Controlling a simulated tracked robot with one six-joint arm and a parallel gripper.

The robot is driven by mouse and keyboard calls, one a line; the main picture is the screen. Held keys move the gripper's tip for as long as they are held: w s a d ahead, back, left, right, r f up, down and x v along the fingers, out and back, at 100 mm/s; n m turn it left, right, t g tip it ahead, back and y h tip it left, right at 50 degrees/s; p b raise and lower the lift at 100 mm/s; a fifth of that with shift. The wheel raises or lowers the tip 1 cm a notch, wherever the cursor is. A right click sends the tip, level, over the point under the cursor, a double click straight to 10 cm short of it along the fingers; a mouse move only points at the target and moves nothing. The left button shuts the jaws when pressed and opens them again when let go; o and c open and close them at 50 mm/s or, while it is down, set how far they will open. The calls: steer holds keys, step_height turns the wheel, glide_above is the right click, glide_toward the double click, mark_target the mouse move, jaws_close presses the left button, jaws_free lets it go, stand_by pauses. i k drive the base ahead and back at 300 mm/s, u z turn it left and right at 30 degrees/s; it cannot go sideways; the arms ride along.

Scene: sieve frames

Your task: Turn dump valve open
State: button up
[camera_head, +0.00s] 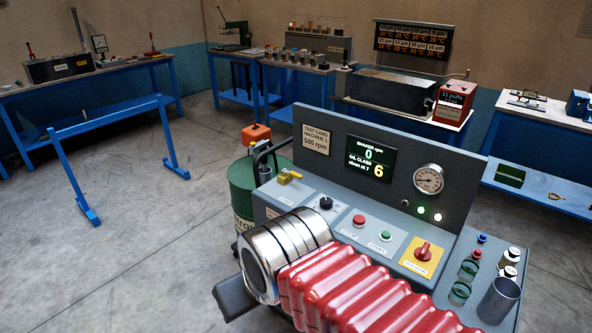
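A yellow lever handle (289,176) sits at the left end of the grey machine's sloping control panel. It looks like a valve handle, but no label on it can be read, so I cannot confirm that it is the dump valve. The test card machine (452,182) has a display (370,160) reading 0 rpm and oil class 6. A red rotary switch (423,251) sits on a yellow plate at the panel's right. A red ribbed sleeve and banded silver cylinder, apparently my arm, cover the panel's lower front. My gripper's fingers cannot be made out.
A green drum (242,190) with an orange-topped item stands left of the machine. Small jars and a metal cup (498,300) stand on the right shelf. A blue frame (120,150) stands on open floor at left. Benches line the walls.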

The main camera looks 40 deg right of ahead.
mark_target(294, 174)
steer(key=u, duration=0.05)
steer(key=i, duration=0.95)
steer(key=z, duration=0.05)
